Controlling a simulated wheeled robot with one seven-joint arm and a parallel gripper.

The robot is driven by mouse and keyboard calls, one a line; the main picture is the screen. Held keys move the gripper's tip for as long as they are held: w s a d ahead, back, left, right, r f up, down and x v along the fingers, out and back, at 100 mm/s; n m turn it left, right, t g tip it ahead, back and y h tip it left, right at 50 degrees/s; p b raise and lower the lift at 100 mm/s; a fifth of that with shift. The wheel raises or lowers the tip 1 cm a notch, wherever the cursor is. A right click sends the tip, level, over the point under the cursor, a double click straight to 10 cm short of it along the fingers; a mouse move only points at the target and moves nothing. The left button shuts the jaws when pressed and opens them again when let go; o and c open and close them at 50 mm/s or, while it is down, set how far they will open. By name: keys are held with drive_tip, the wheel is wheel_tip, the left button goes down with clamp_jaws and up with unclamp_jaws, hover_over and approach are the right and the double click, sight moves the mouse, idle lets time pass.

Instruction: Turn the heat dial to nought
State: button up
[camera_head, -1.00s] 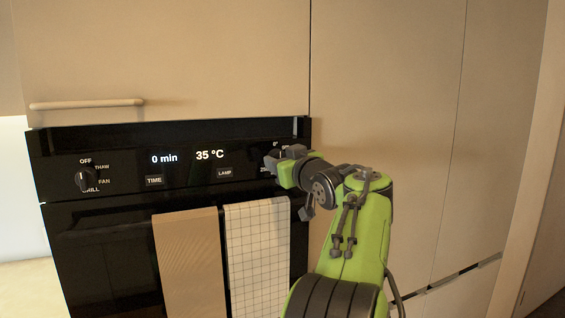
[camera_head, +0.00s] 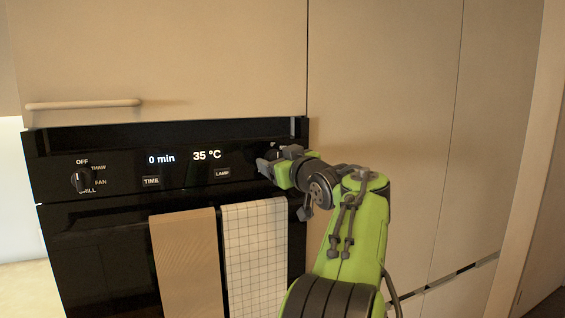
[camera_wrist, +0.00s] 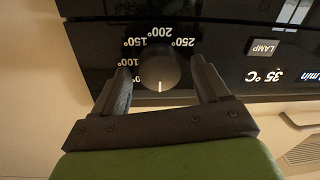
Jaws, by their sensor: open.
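The heat dial (camera_wrist: 160,72) is a round dark knob with a white pointer line, ringed by white temperature marks that show upside down in the wrist view. Its line points to the bottom of that picture. My gripper (camera_wrist: 161,66) is open, with one finger on each side of the dial; whether they touch it I cannot tell. The left finger partly covers a mark below the 100° one. In the head view my gripper (camera_head: 266,161) is at the right end of the oven panel and hides the dial. The oven display (camera_head: 207,155) reads 35 °C.
A second knob (camera_head: 79,181) with OFF, THAW, FAN and GRILL marks is at the panel's left. TIME (camera_head: 151,181) and LAMP (camera_head: 222,173) buttons lie between. A brown towel (camera_head: 187,265) and a checked towel (camera_head: 255,255) hang below. Plain cabinet fronts (camera_head: 385,90) stand right.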

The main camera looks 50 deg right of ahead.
drive_tip(key=b+v, duration=0.1)
drive_tip(key=v, duration=1.4)
drive_tip(key=shift+s+a, duration=0.2)
drive_tip(key=shift+s, duration=0.1)
